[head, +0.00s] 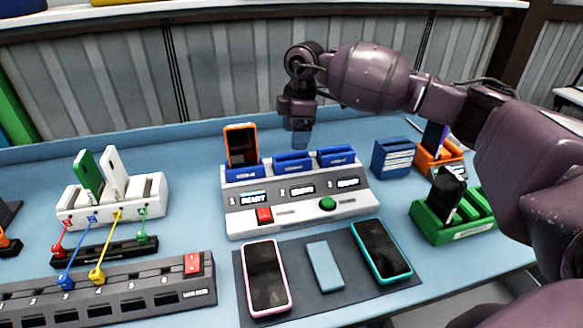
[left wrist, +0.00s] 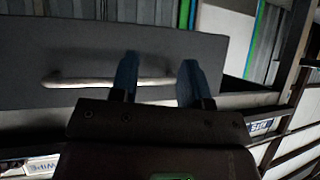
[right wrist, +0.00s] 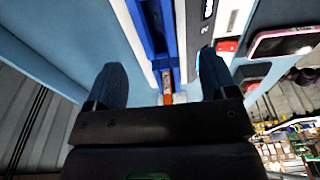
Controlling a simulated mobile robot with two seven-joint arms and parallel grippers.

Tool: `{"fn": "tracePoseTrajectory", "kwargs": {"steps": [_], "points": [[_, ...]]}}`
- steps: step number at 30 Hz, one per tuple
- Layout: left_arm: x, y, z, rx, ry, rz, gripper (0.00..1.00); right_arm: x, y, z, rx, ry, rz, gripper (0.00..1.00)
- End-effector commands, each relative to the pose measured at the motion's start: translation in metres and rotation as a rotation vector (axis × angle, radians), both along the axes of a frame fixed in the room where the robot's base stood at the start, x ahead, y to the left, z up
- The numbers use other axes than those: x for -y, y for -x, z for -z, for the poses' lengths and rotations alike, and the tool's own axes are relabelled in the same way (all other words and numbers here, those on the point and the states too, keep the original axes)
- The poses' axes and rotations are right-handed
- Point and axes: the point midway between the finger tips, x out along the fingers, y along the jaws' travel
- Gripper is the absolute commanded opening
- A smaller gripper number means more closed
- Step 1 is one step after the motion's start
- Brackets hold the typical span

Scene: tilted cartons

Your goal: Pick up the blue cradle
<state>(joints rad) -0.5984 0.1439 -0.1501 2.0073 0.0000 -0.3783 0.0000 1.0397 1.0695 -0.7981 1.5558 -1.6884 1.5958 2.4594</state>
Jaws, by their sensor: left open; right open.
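Blue cradles sit in a row along the back of a grey console (head: 300,207): the left one (head: 243,173) holds an orange phone (head: 241,145), while the middle one (head: 293,162) and the right one (head: 336,156) look empty. A separate blue box-like cradle (head: 393,158) with a white label stands right of the console. I cannot tell which one the task means. My right gripper (head: 300,122) is open, above and behind the middle cradle; in the right wrist view a blue cradle (right wrist: 158,35) shows beyond its spread fingers. My left gripper (left wrist: 157,80) is open and empty, away from the table.
An orange holder (head: 440,155) and a green rack (head: 455,215) stand at the right. A dark mat (head: 330,295) with phones lies in front. A white rack (head: 112,200) and a grey strip (head: 110,290) are at the left. The left wrist faces a dark panel with a handle (left wrist: 110,83).

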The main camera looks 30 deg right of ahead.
Motion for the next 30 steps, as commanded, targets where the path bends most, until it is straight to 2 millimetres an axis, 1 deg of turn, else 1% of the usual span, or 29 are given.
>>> {"fn": "tracePoseTrajectory", "kwargs": {"steps": [1, 3, 6, 11, 18, 21, 28, 29, 30], "points": [[0.000, -0.002, 0.001, 0.003, 0.000, 0.002, 0.43, -0.001, 0.000, 0.010, -0.004, 0.000, 0.000, 0.79], [0.001, -0.005, 0.000, 0.009, 0.000, 0.004, 0.43, -0.002, 0.000, 0.020, -0.004, 0.000, 0.000, 0.79], [0.002, -0.009, -0.002, 0.017, 0.000, 0.006, 0.43, -0.003, -0.001, 0.026, -0.002, -0.001, -0.001, 0.79], [0.002, -0.009, -0.002, 0.016, 0.001, 0.006, 0.43, -0.003, -0.002, 0.035, -0.002, 0.000, -0.001, 0.79], [0.002, -0.005, 0.005, 0.004, 0.001, 0.005, 0.43, -0.004, -0.005, 0.067, -0.005, -0.001, -0.003, 0.79], [0.002, -0.005, 0.004, 0.006, 0.001, 0.005, 0.43, -0.006, -0.005, 0.077, -0.002, 0.000, -0.002, 0.79], [0.002, -0.007, 0.000, 0.014, 0.000, 0.006, 0.43, -0.006, -0.006, 0.078, 0.000, -0.001, -0.002, 0.79], [0.002, -0.007, 0.000, 0.015, 0.000, 0.006, 0.43, -0.006, -0.006, 0.078, 0.000, -0.001, -0.002, 0.77], [0.002, -0.007, 0.000, 0.015, 0.000, 0.006, 0.43, -0.006, -0.006, 0.078, 0.000, -0.001, -0.002, 0.71]]}}
